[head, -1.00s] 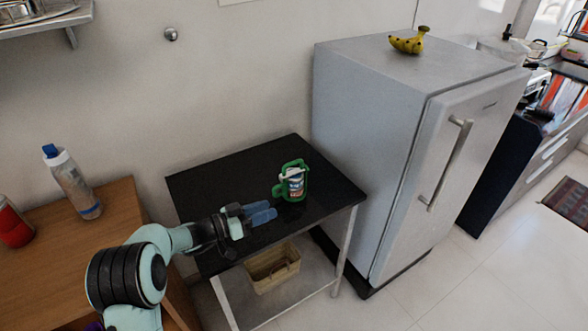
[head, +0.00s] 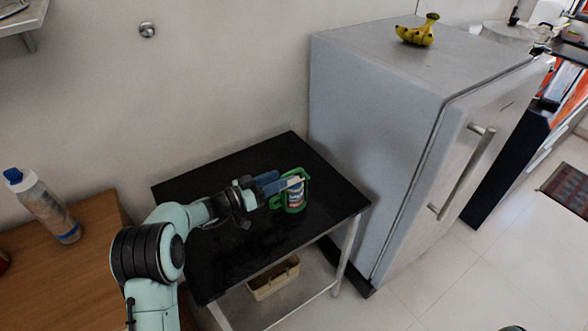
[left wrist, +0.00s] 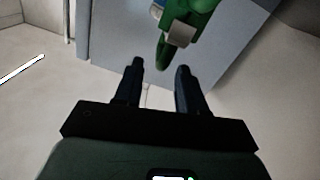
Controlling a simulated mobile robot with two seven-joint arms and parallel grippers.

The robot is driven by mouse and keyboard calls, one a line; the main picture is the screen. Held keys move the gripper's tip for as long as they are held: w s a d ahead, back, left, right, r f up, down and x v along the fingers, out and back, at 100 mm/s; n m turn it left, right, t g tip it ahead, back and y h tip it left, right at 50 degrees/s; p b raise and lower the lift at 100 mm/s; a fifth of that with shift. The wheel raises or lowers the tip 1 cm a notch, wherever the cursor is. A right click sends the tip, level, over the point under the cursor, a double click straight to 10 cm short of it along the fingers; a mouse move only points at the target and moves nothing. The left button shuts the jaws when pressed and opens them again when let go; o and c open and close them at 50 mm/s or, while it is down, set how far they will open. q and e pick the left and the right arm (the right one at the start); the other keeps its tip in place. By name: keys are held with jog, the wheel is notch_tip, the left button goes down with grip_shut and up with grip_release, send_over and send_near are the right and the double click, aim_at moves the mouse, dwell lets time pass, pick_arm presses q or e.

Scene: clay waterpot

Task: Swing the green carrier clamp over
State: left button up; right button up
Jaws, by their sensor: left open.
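A green carrier (head: 305,197) stands on the black tabletop (head: 225,240), around a small container with a white and blue label (head: 297,200). A pale bar crosses near its top. My left gripper (head: 276,186) is open and empty at the carrier's left side; its blue fingers overlap the carrier's upper left in the head view, and I cannot tell if they touch it. In the left wrist view, the carrier (left wrist: 190,20) shows at the top with a pale piece on it, and a green end hangs just beyond the open fingertips (left wrist: 160,68). My right gripper is not in view.
A grey fridge (head: 375,130) stands close to the table's right side, with bananas (head: 418,36) on top. A beige basket (head: 273,280) sits on the lower shelf. A wooden cabinet (head: 70,275) with a bottle (head: 45,208) is at left. The tabletop's left part is clear.

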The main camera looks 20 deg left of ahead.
aim_at(287, 175)
pick_arm(q)
jog(key=p+x, duration=0.1)
jog(key=x, duration=0.6)
jog(key=shift+p, duration=0.3)
grip_shut()
